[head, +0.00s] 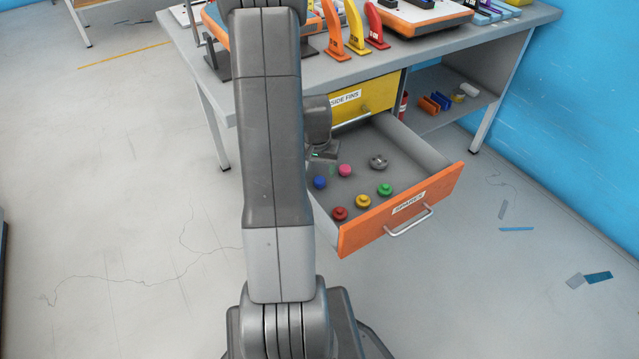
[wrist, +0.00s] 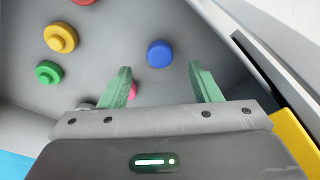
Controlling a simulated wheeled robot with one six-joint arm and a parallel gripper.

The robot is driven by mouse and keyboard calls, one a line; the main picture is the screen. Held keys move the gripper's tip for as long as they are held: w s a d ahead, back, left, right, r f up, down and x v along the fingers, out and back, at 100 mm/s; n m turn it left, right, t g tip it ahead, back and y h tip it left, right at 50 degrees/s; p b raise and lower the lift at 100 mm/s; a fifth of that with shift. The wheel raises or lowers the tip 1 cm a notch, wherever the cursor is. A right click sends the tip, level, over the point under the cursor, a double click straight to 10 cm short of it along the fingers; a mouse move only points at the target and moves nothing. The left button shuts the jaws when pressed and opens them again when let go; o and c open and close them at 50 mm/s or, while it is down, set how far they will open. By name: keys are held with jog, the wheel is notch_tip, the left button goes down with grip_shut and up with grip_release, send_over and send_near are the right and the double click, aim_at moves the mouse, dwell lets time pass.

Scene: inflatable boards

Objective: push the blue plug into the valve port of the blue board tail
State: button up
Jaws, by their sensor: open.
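The blue plug (head: 320,182) lies on the floor of the open drawer, at its left side in the head view. In the wrist view the blue plug (wrist: 160,53) sits beyond and between the two green fingertips of my gripper (wrist: 163,82), apart from them. My gripper is open and empty, over the drawer; in the head view my arm hides most of it. A board (head: 415,12) with an orange edge lies on the bench top. I cannot tell a blue board tail or its valve port in these views.
The open drawer with an orange front (head: 400,208), labelled SPARES, also holds pink (head: 345,170), green (head: 385,189), yellow (head: 363,201) and red (head: 340,213) plugs and a grey part (head: 378,161). Its walls surround my gripper. A yellow SIDE FINS drawer (head: 375,95) is above. Fins (head: 357,32) stand on the bench.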

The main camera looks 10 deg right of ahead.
aim_at(320, 179)
jog(key=f, duration=0.3)
jog(key=w+f+b, duration=0.1)
jog(key=f, duration=0.1)
jog(key=shift+d, duration=0.2)
jog(key=shift+s+r, duration=0.1)
jog(key=c, duration=1)
jog(key=shift+c, duration=0.3)
jog(key=shift+r, duration=0.15)
